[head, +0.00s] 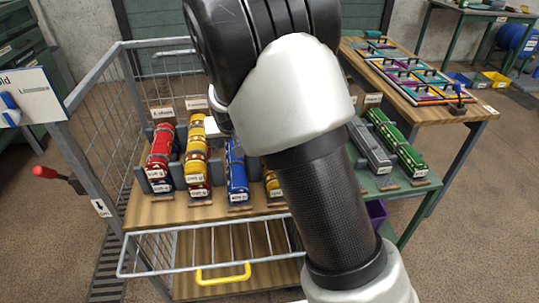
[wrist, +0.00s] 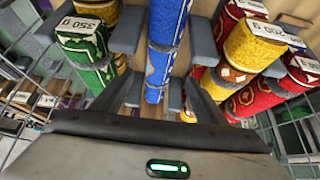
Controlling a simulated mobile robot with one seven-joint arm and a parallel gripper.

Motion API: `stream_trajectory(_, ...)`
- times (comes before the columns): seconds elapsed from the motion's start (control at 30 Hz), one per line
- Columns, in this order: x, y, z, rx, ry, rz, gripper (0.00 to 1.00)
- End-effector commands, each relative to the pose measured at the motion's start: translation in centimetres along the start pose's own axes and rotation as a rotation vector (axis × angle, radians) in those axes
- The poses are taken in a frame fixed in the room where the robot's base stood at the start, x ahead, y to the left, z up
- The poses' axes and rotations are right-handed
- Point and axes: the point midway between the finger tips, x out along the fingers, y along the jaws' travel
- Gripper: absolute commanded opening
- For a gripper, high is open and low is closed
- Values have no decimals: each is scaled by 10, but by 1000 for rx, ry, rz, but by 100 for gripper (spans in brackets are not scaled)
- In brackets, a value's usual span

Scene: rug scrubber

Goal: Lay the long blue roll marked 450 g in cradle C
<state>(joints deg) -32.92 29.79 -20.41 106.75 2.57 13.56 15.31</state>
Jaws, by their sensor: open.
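A long blue roll (head: 237,172) lies lengthwise in a grey rack on the wooden cart top. Its white end label is too small to read surely. In the wrist view the blue roll (wrist: 164,60) runs up the middle, between grey supports. My gripper (wrist: 157,88) is open, its dark fingers on either side of the line of the blue roll; I cannot tell whether they touch it. In the head view my arm hides the gripper. I cannot make out which cradle is marked C; some signs are hidden or too small.
Red rolls (head: 160,155) and yellow rolls (head: 196,155) lie left of the blue one. A green roll labelled 350 g (wrist: 84,45) is close by. Grey (head: 370,150) and green rolls (head: 400,145) lie on a green table. Wire cart sides (head: 95,110) rise at the left.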

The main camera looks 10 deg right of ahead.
Motion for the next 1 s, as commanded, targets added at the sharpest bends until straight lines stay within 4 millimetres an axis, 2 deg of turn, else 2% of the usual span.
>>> stream_trajectory(0.07, -8, 5, -1, 9, -2, -3, 67)
stream_trajectory(0.13, -27, 14, -2, 26, -9, -11, 67)
stream_trajectory(0.17, -38, 19, -2, 35, -13, -16, 67)
stream_trajectory(0.27, -90, 42, 5, 66, -32, -41, 67)
stream_trajectory(0.4, -172, 75, 34, 82, -57, -71, 67)
stream_trajectory(0.47, -204, 88, 52, 79, -63, -78, 67)
stream_trajectory(0.5, -225, 95, 64, 75, -64, -80, 67)
stream_trajectory(0.6, -269, 111, 101, 56, -66, -71, 67)
stream_trajectory(0.7, -300, 122, 137, 34, -69, -49, 67)
stream_trajectory(0.8, -318, 130, 166, 18, -72, -23, 67)
stream_trajectory(0.9, -327, 134, 185, 8, -75, -5, 67)
stream_trajectory(1.0, -330, 136, 193, 3, -79, 4, 67)
